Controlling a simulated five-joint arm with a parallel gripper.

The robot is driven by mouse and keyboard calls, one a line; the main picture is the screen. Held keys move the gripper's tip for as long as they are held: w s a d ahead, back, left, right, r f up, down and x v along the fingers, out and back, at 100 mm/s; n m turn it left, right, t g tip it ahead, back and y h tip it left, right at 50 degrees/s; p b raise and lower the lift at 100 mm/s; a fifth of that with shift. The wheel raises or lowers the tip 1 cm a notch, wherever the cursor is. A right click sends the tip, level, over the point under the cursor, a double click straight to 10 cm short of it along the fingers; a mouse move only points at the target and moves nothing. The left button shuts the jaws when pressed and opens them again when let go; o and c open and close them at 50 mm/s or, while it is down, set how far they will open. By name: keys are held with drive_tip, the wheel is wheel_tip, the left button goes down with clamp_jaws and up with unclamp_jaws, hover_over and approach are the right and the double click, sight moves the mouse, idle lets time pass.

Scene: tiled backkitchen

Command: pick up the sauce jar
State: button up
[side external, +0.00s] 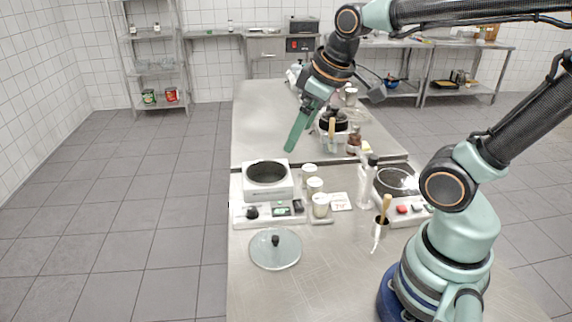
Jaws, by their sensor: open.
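Several small jars with pale lids stand in a row between the two cookers: a rear jar (308,171), a middle jar (315,187) and a front jar (320,205). I cannot tell which of them is the sauce jar; no label is readable. My gripper (291,147) points down above the table, behind and a little left of the jars and just behind the left cooker. Its teal fingers are seen nearly edge-on; they are open, apart from the jars, and nothing shows between them.
The right cooker (398,183) stands beside a clear bottle (364,186). A glass lid (275,251) lies in front. A bin with utensils (333,135) and a brown bottle (354,141) stand behind.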

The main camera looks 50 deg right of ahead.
drive_tip(key=w+d+f+n+g, duration=0.35)
drive_tip(key=w+d+n, duration=0.4)
drive_tip(key=d, duration=0.25)
drive_tip(key=n+g, duration=0.1)
drive_tip(key=n, duration=0.7)
hover_over(310, 167)
wheel_tip(310, 167, down, 8)
drive_tip(key=f, duration=0.6)
drive_tip(key=shift+s+f, duration=0.2)
drive_tip(key=shift+s, duration=0.15)
drive_tip(key=shift+w+a+f, duration=0.1)
drive_tip(key=shift+w+f, duration=0.1)
drive_tip(key=shift+f, duration=1.2)
drive_tip(key=shift+w+f, duration=0.15)
drive_tip(key=shift+f, duration=1.25)
clamp_jaws()
drive_tip(key=shift+r, duration=0.15)
